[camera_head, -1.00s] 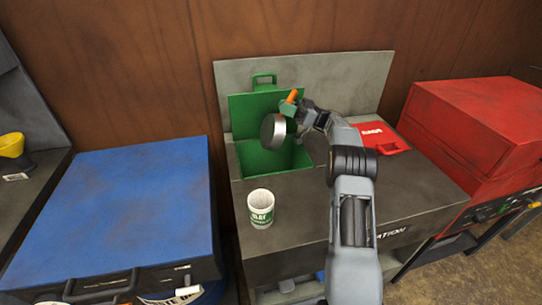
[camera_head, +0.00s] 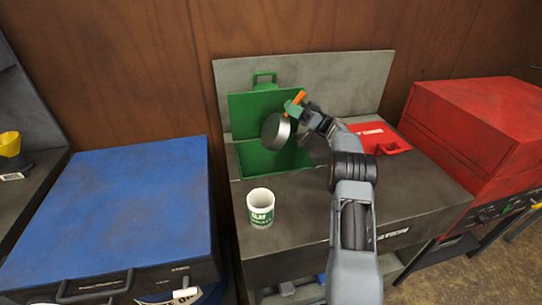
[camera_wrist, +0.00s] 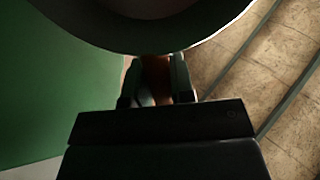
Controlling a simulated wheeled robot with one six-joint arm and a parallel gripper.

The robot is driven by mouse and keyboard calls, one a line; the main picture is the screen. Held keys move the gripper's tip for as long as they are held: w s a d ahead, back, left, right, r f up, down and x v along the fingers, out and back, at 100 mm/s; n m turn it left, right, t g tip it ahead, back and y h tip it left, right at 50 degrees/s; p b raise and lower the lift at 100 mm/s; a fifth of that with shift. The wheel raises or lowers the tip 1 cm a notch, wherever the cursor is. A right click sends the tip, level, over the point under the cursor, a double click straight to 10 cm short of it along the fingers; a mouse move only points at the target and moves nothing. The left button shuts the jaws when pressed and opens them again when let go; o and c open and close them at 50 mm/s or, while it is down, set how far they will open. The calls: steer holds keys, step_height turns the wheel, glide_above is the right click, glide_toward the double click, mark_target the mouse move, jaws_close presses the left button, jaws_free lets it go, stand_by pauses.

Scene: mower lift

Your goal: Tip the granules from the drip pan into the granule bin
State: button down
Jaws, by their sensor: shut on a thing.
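The drip pan (camera_head: 276,132) is a round grey metal pan with an orange handle (camera_head: 297,98). It is steeply tilted, nearly on edge, above the open granule bin. My gripper (camera_head: 297,110) is shut on the pan's handle; the wrist view also shows the fingers (camera_wrist: 157,85) closed around it, below the pan's rim (camera_wrist: 150,35). The granule bin (camera_head: 253,160) is a green opening in the grey bench, its green lid (camera_head: 252,108) raised behind. No granules are visible in the pan or falling; the pan's inside is turned from the head camera.
A white mug with a green label (camera_head: 260,207) stands on the bench in front of the bin. A red lid with a handle (camera_head: 378,138) lies right of my arm. A blue cabinet (camera_head: 115,205) stands left and a red one (camera_head: 480,120) right.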

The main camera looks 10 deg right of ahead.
steer(key=shift+d+f+t+y+b, duration=0.3)
steer(key=shift+d+y+b, duration=0.15)
steer(key=shift+d, duration=0.1)
stand_by(0.9)
